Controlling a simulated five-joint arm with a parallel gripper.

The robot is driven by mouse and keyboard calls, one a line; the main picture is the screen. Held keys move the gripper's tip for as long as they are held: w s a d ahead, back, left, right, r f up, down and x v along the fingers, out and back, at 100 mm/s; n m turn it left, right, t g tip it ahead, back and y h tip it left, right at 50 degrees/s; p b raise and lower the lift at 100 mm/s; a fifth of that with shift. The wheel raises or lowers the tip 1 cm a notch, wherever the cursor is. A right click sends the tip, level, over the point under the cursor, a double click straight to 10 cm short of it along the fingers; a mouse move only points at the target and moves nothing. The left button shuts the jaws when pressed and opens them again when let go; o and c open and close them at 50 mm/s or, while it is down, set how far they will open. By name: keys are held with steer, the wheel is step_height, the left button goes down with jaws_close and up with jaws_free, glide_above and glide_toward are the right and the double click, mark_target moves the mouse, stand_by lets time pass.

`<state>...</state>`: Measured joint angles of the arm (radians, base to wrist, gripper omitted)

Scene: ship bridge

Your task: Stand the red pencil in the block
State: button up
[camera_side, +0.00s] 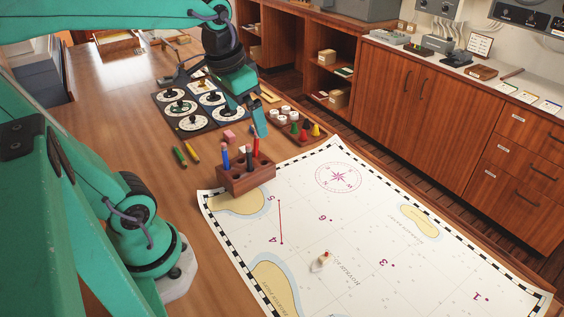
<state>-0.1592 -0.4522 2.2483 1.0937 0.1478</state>
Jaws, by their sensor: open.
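The brown wooden block (246,180) stands on the desk at the chart's upper left corner. The red pencil (256,149) stands upright in the right part of the block. A blue pencil (225,156) and a black one (249,158) stand in it too. My gripper (214,106) is open and empty, above the dial panels behind the block. One teal finger comes down just behind the red pencil in the picture, apart from it as far as I can tell. The pencils' lower ends are hidden in the block.
A green pencil (180,156) and a yellow pencil (192,154) lie left of the block. A pink eraser (229,136) lies behind it. Dial panels (193,122) and a tray of coloured pieces (303,137) stand further back. The chart (345,225) covers the right of the desk.

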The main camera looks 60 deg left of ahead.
steer(key=w+a+f+g+h, duration=0.1)
steer(key=w+a+f+g, duration=0.1)
steer(key=a, duration=0.7)
steer(key=w+a+f+g+h, duration=0.2)
steer(key=w+a+g, duration=0.2)
steer(key=a, duration=0.5)
steer(key=shift+w+g, duration=0.3)
steer(key=shift+w, duration=0.05)
steer(key=shift+f, duration=0.15)
steer(key=x, duration=1)
steer(key=shift+a, duration=0.15)
steer(key=v, duration=1)
steer(key=shift+d, duration=0.2)
steer(key=shift+d, duration=0.1)
